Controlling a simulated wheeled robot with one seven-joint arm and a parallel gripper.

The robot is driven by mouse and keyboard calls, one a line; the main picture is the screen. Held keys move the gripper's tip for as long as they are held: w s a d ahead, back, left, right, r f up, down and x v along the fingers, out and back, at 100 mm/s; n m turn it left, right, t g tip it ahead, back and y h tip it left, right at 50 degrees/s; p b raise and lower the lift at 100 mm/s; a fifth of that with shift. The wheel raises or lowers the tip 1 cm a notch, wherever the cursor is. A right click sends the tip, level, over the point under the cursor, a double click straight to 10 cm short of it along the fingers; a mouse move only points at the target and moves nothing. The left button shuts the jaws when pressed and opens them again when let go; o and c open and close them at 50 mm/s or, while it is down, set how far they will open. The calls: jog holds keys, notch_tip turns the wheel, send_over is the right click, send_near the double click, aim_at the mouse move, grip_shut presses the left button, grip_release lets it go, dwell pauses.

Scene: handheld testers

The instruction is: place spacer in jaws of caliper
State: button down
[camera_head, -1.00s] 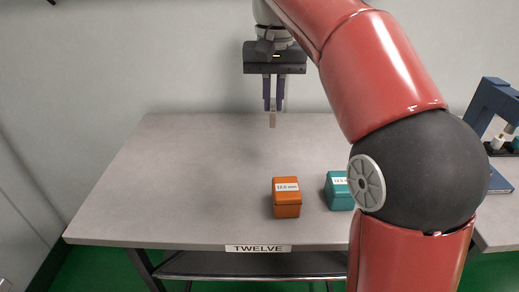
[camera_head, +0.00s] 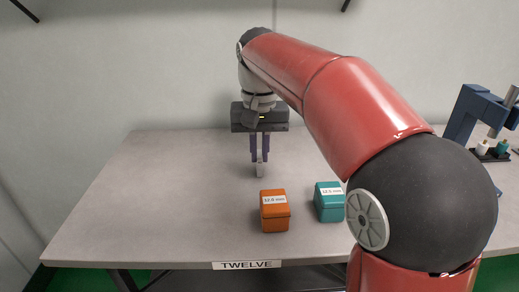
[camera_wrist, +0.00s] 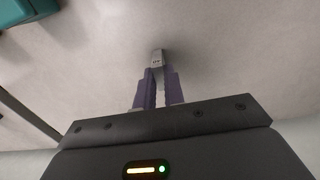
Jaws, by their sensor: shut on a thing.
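My gripper (camera_head: 260,156) is shut on a small pale grey block, the spacer (camera_head: 260,171), which hangs upright below the fingertips behind the orange box. In the wrist view the spacer (camera_wrist: 157,58) sits between the tips of the purple fingers (camera_wrist: 157,78), with a dark mark on its end face. It appears close to the grey table top; I cannot tell whether it touches. I cannot make out a caliper in either view; my arm covers part of the right side.
An orange box (camera_head: 275,213) labelled 12.0 mm and a teal box (camera_head: 329,205) with a label stand near the front of the table (camera_head: 150,200). A plate on its edge reads TWELVE (camera_head: 246,265). A blue stand (camera_head: 468,112) is at the far right. The table's left side is clear.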

jog(key=c, duration=1.5)
grip_release()
jog(key=shift+f, duration=0.1)
